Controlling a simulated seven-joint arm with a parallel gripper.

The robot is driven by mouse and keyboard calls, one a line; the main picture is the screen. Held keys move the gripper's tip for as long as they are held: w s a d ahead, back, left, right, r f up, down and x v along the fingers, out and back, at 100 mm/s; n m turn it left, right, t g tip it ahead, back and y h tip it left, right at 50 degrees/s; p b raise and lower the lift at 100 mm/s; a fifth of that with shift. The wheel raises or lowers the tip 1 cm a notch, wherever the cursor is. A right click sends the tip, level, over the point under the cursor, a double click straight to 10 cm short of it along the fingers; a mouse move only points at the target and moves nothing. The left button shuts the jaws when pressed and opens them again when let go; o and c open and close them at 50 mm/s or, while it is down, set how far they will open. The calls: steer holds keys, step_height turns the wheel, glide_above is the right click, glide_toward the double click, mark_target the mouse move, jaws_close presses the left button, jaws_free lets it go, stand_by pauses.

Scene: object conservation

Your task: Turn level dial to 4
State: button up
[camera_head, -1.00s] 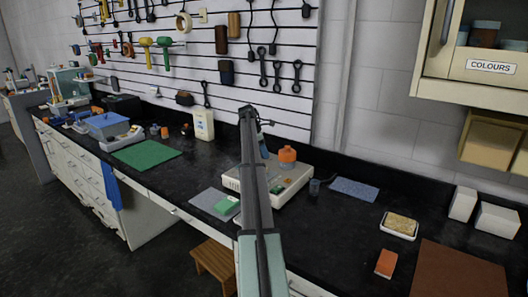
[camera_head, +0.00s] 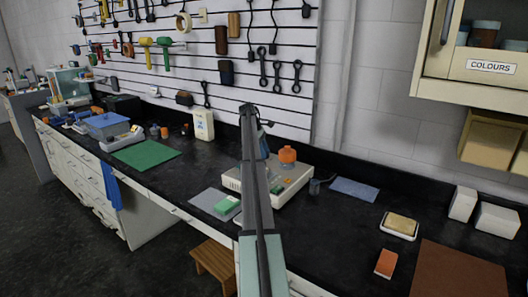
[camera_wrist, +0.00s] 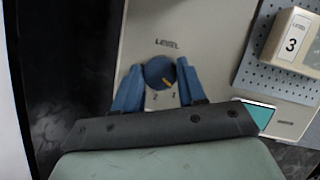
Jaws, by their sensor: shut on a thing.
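The level dial (camera_wrist: 157,69) is a round blue knob with an orange pointer mark, below the printed word LEVEL on a cream panel (camera_wrist: 195,25). In the wrist view its pointer is turned to the lower right, near a printed 1; a 2 shows to the left of that. My gripper (camera_wrist: 160,66) has one blue finger on each side of the knob and is shut on it. Other dial numbers are not readable. In the head view the cream device (camera_head: 296,195) stands on the bench, and my arm hides the dial.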

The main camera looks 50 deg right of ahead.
steer(key=m+y, duration=0.1)
steer(key=m, duration=0.2)
steer(key=m+y, duration=0.1)
steer(key=m, duration=0.1)
steer(key=shift+d+m, duration=0.15)
steer(key=shift+m, duration=0.25)
stand_by(0.4)
steer(key=o, duration=1)
steer(key=shift+o, duration=0.2)
